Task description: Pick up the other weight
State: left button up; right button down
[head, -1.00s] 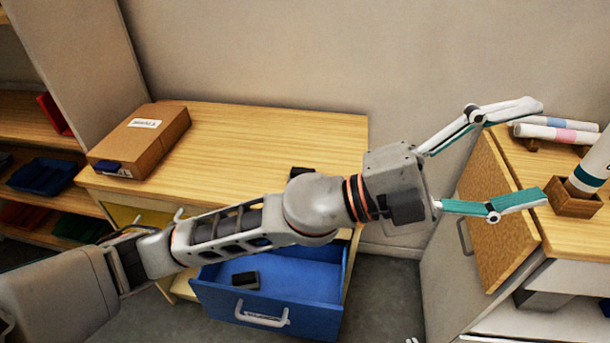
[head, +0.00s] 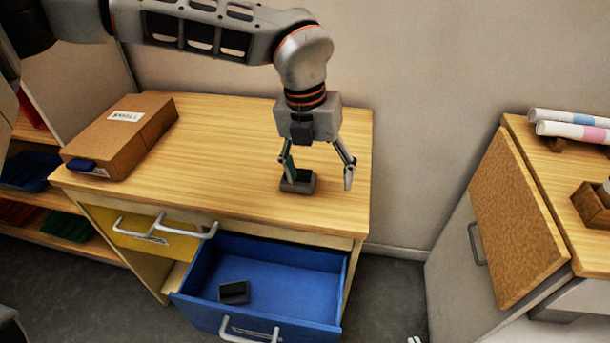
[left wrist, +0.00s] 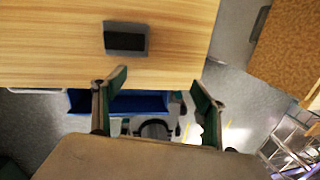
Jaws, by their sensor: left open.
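One dark grey block-shaped weight (head: 298,187) lies on the wooden tabletop near its right front part; it also shows in the left wrist view (left wrist: 125,42). Another dark weight (head: 234,292) lies inside the open blue drawer (head: 295,272). My left gripper (head: 318,179) is open and empty, pointing down at the tabletop weight. In the head view its left finger overlaps the weight and its right finger is to the right of it. In the left wrist view the weight lies beyond the fingertips (left wrist: 160,83), not between them. Only a small white tip, probably my right gripper (head: 413,340), shows at the bottom edge.
A cardboard box (head: 122,137) sits on the tabletop's left. The yellow drawer (head: 150,238) stands slightly out beside the blue one. A cabinet with a cork-like panel (head: 515,220) and rolled papers (head: 570,127) stands at the right. The tabletop's middle is clear.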

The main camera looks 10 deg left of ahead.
aim_at(298, 171)
pick_arm(q)
jog(key=shift+n+t+y, duration=0.5)
jog(key=shift+n+y, duration=0.1)
jog(key=shift+y, duration=0.1)
jog(key=w+a, duration=0.1)
jog(key=w+a+r, duration=0.1)
jog(key=a, duration=0.1)
jog(key=w+a+r, duration=0.1)
jog(key=shift+w+a, duration=0.15)
jog(key=shift+a, duration=0.25)
jog(key=shift+w+a, duration=0.2)
jog(key=shift+a, duration=0.1)
jog(key=f, duration=0.3)
jog(key=w+f+b, duration=0.1)
jog(key=f, duration=0.3)
jog(key=shift+w+f, duration=0.2)
jog(key=shift+r, duration=0.1)
jog(key=c, duration=1.7)
